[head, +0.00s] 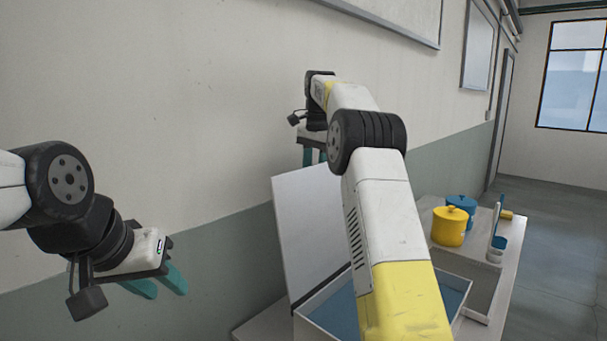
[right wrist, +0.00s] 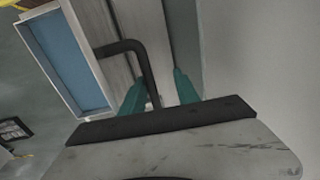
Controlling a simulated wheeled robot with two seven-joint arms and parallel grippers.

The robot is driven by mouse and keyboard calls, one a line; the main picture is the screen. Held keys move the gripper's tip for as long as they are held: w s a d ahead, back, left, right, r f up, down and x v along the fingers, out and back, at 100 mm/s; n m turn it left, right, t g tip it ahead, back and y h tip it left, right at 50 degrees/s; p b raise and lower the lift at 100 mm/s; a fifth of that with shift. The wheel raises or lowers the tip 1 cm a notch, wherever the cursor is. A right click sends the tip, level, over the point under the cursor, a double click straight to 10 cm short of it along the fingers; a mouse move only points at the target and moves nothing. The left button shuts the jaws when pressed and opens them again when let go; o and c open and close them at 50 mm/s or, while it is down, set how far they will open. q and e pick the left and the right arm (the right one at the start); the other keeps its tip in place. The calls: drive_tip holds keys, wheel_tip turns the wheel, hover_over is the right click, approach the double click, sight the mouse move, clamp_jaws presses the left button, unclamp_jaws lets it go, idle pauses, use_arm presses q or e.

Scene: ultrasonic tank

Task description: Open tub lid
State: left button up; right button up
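The tub (head: 332,326) has pale walls and shows blue inside; it stands on a bench under my right arm. Its pale lid (head: 310,222) is raised, standing steeply at the tub's back left side. My right gripper (head: 313,155) is up behind the lid's top edge, partly hidden by my arm. In the right wrist view its teal fingers (right wrist: 158,92) are apart, with a bent black bar (right wrist: 145,62) reaching down between or behind them. The tub also shows there (right wrist: 66,62). My left gripper (head: 160,283) is open and empty at the lower left, away from the tub.
A yellow pot (head: 450,226) and a blue pot (head: 462,205) stand on the bench right of the tub. The wall (head: 190,110) runs close behind the tub. Floor at the right is clear.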

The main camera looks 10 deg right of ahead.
drive_tip(key=shift+r, duration=0.15)
drive_tip(key=s+a+r, duration=0.2)
drive_tip(key=s, duration=0.5)
drive_tip(key=s+a+r, duration=0.2)
drive_tip(key=s, duration=0.6)
drive_tip(key=shift+s+r, duration=0.3)
idle(0.3)
drive_tip(key=shift+w, duration=0.1)
drive_tip(key=w+a+r, duration=0.2)
drive_tip(key=w+a, duration=0.3)
drive_tip(key=w, duration=0.1)
drive_tip(key=shift+w+a+r, duration=0.15)
drive_tip(key=shift+w+r, duration=0.1)
drive_tip(key=shift+w, duration=0.1)
idle(0.4)
drive_tip(key=shift+c, duration=0.4)
